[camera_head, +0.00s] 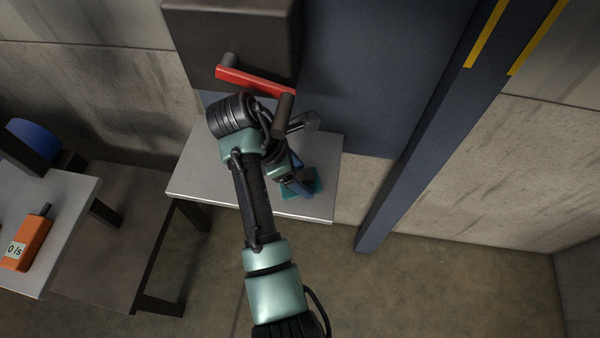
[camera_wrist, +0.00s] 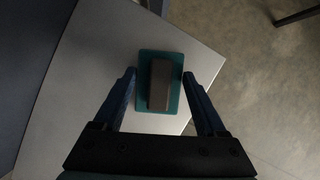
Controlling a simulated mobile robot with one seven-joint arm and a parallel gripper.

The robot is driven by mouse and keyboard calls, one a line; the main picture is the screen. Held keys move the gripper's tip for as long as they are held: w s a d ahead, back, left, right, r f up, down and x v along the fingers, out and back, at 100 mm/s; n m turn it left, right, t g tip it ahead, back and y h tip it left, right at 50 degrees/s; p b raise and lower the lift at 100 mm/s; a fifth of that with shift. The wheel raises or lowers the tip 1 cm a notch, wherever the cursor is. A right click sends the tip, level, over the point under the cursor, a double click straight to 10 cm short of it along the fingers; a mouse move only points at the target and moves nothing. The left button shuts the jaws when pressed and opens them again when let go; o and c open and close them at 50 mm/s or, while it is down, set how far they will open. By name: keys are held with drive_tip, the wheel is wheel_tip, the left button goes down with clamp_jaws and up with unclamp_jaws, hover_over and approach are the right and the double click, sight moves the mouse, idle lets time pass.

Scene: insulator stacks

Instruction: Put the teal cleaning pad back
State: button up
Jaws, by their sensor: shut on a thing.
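The teal cleaning pad (camera_wrist: 144,88) is a flat rectangle with a grey-brown block (camera_wrist: 160,86) along its top. In the wrist view it lies between the two blue fingers of my gripper (camera_wrist: 159,78), whose tips are at its long sides. My gripper is shut on the pad. In the head view, the pad (camera_head: 318,184) shows at the right part of the light grey table (camera_head: 325,155), partly hidden by my gripper (camera_head: 300,187). I cannot tell whether the pad touches the tabletop or is held just above it.
A dark box (camera_head: 232,35) with a red-barred handle (camera_head: 250,82) is above the table's back. A blue post (camera_head: 415,140) with yellow stripes stands right. At left, another table (camera_head: 70,190) bears an orange device (camera_head: 26,240). The tabletop left of my arm is clear.

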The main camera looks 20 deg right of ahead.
drive_tip(key=o, duration=1.2)
drive_tip(key=shift+o, duration=0.2)
drive_tip(key=shift+w+a+r, duration=0.1)
drive_tip(key=shift+a+r, duration=0.1)
drive_tip(key=shift+r, duration=0.3)
drive_tip(key=a, duration=0.4)
drive_tip(key=w+a, duration=0.1)
drive_tip(key=a, duration=0.3)
drive_tip(key=w+a, duration=0.1)
drive_tip(key=a, duration=0.3)
